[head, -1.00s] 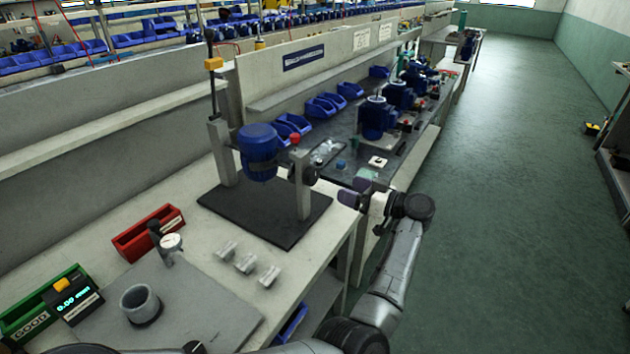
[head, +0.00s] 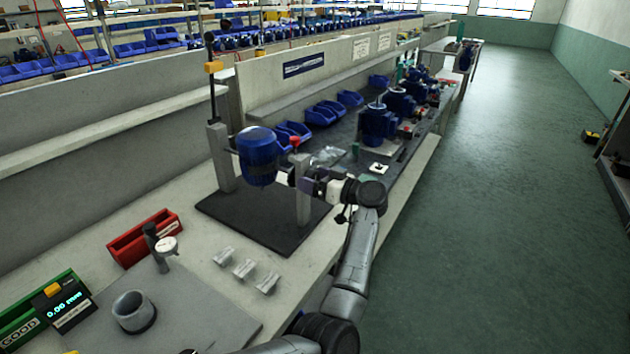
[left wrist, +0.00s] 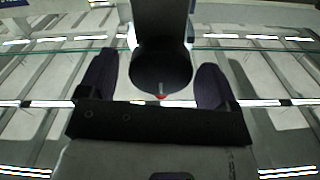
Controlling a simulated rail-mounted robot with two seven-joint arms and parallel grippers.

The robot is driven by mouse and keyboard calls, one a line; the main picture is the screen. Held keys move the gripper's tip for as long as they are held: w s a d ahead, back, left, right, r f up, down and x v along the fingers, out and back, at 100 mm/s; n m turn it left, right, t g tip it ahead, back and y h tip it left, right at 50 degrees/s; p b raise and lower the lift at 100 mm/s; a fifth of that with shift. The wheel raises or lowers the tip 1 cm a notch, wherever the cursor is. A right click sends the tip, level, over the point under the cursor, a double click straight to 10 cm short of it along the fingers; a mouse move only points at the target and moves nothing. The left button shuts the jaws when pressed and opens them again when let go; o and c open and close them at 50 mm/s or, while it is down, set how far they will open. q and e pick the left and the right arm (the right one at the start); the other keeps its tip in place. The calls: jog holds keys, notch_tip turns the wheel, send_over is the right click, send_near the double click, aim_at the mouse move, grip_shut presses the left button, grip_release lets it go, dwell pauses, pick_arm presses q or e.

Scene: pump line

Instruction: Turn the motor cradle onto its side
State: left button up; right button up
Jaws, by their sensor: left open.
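The motor cradle holds a blue motor (head: 258,155) between two grey posts (head: 303,203) on a black base plate (head: 215,208). The motor hangs roughly upright, above the plate. A red knob (head: 295,141) sits at the top of the right post. My left gripper (head: 308,180) is at the outer side of this post, pointing at it, and hides the dark round handwheel there. In the left wrist view, its two purple fingers (left wrist: 155,85) are open, one on each side of the dark round handwheel (left wrist: 160,62). I cannot tell whether they touch it. My right gripper is out of view.
Three small metal blocks (head: 244,268), a dial gauge (head: 166,246) and a grey ring (head: 133,311) are on the near bench. Red (head: 145,238) and green (head: 40,312) bins stand at left. Several blue motors (head: 378,124) stand further back. The aisle at right is clear.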

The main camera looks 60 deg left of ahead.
pick_arm(q)
jog(key=c, duration=1.3)
